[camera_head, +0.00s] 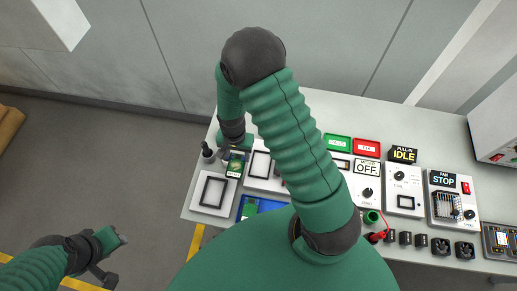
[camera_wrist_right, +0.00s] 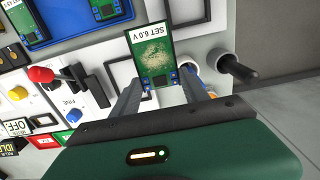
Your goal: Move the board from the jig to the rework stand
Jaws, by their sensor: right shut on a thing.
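A green board (camera_wrist_right: 155,60) labelled "SET 6.0 V" is between the fingers of my right gripper (camera_wrist_right: 162,95), which is shut on it. In the head view the board (camera_head: 235,166) hangs below the right gripper (camera_head: 237,152), above the left end of the bench. A white plate with an empty black square frame (camera_head: 213,192) lies just below-left of it. A second black frame (camera_head: 262,163) is just right of the board. I cannot tell which is the jig or the rework stand. My left gripper (camera_head: 117,238) is off the bench's left side, its jaws unclear.
A blue tray (camera_head: 272,203) with another green board (camera_head: 249,208) is near the front edge, partly behind my arm. A black-handled tool (camera_head: 207,152) stands at the left rear. Switch boxes, knobs and signs such as "IDLE" (camera_head: 403,155) fill the right side.

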